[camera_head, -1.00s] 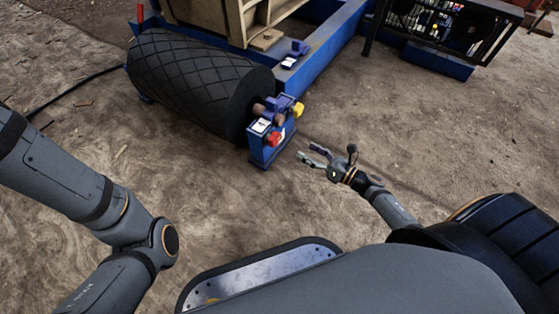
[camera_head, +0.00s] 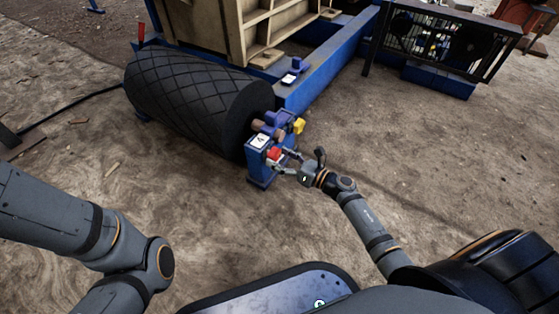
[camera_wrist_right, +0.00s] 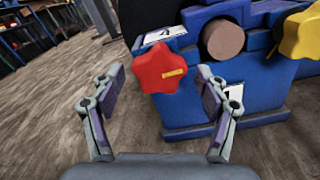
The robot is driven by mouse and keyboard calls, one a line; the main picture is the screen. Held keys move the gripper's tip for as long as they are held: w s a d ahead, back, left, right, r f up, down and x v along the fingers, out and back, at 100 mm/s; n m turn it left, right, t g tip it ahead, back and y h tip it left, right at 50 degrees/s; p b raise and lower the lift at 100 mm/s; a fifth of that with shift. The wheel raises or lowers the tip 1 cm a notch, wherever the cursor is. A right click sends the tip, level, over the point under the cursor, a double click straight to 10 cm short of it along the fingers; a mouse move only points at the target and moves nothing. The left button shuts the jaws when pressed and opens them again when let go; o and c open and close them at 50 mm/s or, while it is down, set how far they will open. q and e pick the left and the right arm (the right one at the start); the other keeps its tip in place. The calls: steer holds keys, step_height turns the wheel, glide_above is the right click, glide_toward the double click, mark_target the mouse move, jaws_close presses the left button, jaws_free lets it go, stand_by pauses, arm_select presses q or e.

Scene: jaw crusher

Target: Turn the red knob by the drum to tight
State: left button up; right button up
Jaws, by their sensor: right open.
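The red knob (camera_head: 274,155) is on the front of a blue bracket (camera_head: 258,172) at the near end of the black drum (camera_head: 195,98). In the right wrist view the red knob (camera_wrist_right: 161,69) is star-shaped with a small yellow mark on its right side. My right gripper (camera_head: 284,162) is open at the knob in the head view. In the right wrist view my right gripper (camera_wrist_right: 158,92) has its fingers spread to either side, with the knob ahead between and slightly above the tips; contact is not clear. My left arm shows at left, but its gripper is out of view.
A yellow star knob (camera_wrist_right: 300,35) is on the bracket, right of the red one, and shows in the head view (camera_head: 298,126). A white label (camera_head: 260,141) is on top. A blue frame beam (camera_head: 325,68) runs behind.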

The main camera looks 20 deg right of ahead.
steer(key=shift+w, duration=0.1)
steer(key=c, duration=1.2)
steer(key=shift+r, duration=0.1)
